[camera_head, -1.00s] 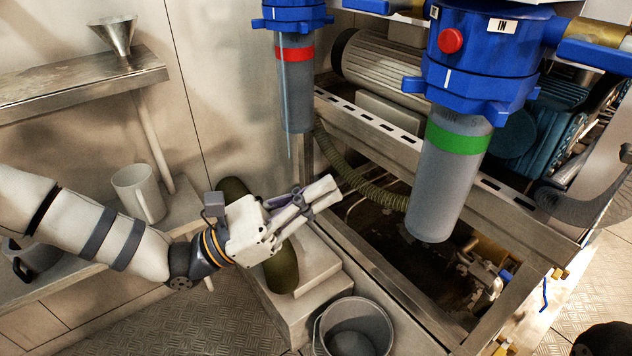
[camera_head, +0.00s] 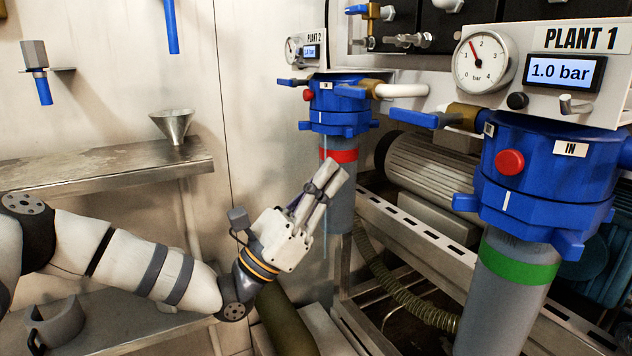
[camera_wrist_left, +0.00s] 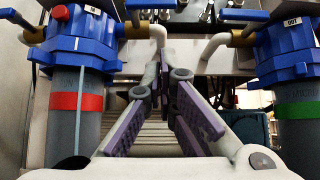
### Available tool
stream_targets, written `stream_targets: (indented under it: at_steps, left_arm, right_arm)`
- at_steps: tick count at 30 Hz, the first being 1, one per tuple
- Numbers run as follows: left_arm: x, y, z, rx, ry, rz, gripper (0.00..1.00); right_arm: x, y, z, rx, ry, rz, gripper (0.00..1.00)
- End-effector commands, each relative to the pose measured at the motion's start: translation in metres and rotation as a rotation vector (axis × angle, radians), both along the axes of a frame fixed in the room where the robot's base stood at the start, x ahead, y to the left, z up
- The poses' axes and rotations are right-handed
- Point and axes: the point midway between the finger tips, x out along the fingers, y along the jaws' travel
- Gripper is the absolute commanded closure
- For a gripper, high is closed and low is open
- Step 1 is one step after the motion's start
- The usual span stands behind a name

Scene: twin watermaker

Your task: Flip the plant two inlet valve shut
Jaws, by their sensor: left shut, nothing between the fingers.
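The plant two filter housing (camera_head: 338,105) is blue with a red band, under the PLANT 2 panel (camera_head: 305,50). One blue valve lever (camera_head: 292,82) is on its left and another (camera_head: 350,91) on its right. An IN label (camera_head: 326,86) sits between them; which lever is the inlet I cannot tell for sure. My left gripper (camera_head: 333,177) is shut and empty, in front of the housing's red band and below the levers. In the left wrist view its fingers (camera_wrist_left: 167,72) point between this housing (camera_wrist_left: 80,45) and the green-banded one. My right gripper is out of view.
The PLANT 1 housing (camera_head: 545,185) with a green band (camera_head: 520,258) stands at the right, below its gauge panel. A ribbed grey motor (camera_head: 435,175) lies between the housings. A metal shelf (camera_head: 90,172) with a funnel (camera_head: 173,125) is at the left.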

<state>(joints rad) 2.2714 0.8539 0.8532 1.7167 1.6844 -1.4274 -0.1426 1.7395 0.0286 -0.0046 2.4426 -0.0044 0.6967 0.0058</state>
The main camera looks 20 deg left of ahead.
Motion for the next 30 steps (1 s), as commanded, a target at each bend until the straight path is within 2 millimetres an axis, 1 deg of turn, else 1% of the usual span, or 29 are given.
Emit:
stream_targets:
  at_steps: [1, 6, 9, 12, 17, 30]
  left_arm:
    - [0.006, -0.005, 0.009, 0.001, -0.005, -0.001, 1.0]
    - [0.026, -0.021, 0.035, 0.001, -0.005, -0.002, 1.0]
    - [0.026, -0.021, 0.055, 0.0, -0.005, 0.0, 1.0]
    - [0.026, -0.02, 0.067, 0.0, -0.004, 0.001, 1.0]
    - [0.027, -0.02, 0.074, 0.001, 0.0, 0.001, 1.0]
    - [0.026, -0.02, 0.075, -0.009, 0.008, 0.001, 1.0]
  right_arm:
    - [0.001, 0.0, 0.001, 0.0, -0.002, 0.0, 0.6]
    - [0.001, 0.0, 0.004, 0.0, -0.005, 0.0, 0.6]
    - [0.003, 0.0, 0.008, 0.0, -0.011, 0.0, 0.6]
    - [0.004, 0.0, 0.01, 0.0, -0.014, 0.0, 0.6]
    - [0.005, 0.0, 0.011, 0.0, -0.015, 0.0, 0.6]
    - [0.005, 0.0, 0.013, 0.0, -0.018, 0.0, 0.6]
